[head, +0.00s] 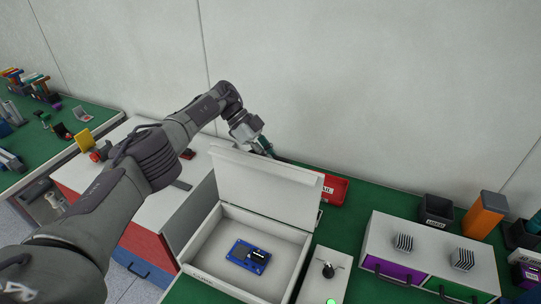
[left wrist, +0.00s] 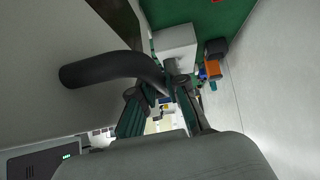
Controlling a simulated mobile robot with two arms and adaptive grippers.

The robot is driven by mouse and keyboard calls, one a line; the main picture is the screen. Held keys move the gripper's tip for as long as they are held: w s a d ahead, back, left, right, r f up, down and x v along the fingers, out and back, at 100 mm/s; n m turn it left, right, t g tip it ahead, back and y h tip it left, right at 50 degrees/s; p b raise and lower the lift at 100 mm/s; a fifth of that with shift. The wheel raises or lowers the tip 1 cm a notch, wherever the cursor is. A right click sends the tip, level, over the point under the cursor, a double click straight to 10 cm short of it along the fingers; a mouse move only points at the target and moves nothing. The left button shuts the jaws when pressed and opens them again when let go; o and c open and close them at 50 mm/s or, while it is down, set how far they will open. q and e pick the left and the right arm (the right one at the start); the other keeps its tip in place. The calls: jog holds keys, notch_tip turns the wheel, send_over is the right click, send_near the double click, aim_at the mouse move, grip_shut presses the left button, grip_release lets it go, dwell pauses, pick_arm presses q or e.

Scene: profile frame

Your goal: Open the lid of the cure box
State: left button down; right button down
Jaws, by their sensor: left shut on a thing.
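The white cure box (head: 205,246) stands on the green bench with its lid (head: 265,188) raised, roughly upright at the back. A blue circuit board (head: 248,256) lies inside the box. My left gripper (head: 266,149) is behind the lid's top edge, and its fingertips are partly hidden by the lid. In the left wrist view my left gripper (left wrist: 165,98) is shut on the dark curved handle (left wrist: 105,68) on the lid's outer face. The exact contact is hard to make out. My right gripper is in neither view.
A small control box with a black knob (head: 328,270) and green light stands right of the cure box. A red bin (head: 334,190) is behind it. A white drawer unit (head: 430,244) stands at right, and a white-topped cabinet (head: 136,195) at left.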

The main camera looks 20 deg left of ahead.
pick_arm(q)
jog(key=c, duration=1.2)
grip_release()
jog(key=shift+s, duration=0.1)
notch_tip(320, 180, up, 10)
jog(key=shift+f, duration=0.1)
